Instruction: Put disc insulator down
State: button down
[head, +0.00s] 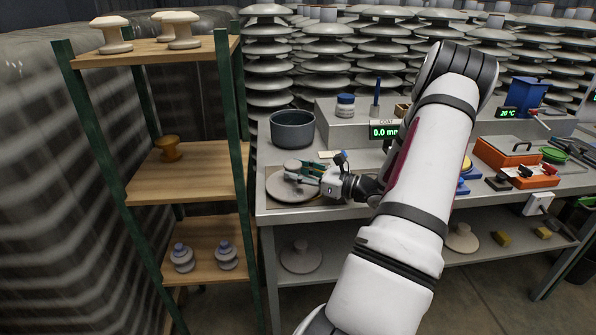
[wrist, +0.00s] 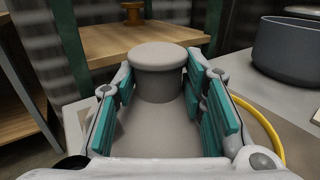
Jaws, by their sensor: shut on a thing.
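The disc insulator (head: 288,188) is a wide grey disc with a raised cap. In the head view it is at the left end of the grey workbench, over a thin tan board. In the wrist view the cap (wrist: 158,60) stands upright between the teal finger pads. My gripper (head: 298,172) is shut on the cap from the right side; it also shows in the wrist view (wrist: 160,100). The disc looks level and low over the board. Whether its underside touches the board is hidden.
A dark grey pot (head: 292,130) stands just behind the disc. A wooden shelf rack (head: 190,172) with green posts stands to the left. A yellow cable (wrist: 262,125) curves right of the fingers in the wrist view. An orange case (head: 506,152) and several tools sit on the bench's right.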

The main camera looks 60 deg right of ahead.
jog(key=c, duration=1)
grip_release()
jog(key=shift+f, duration=0.15)
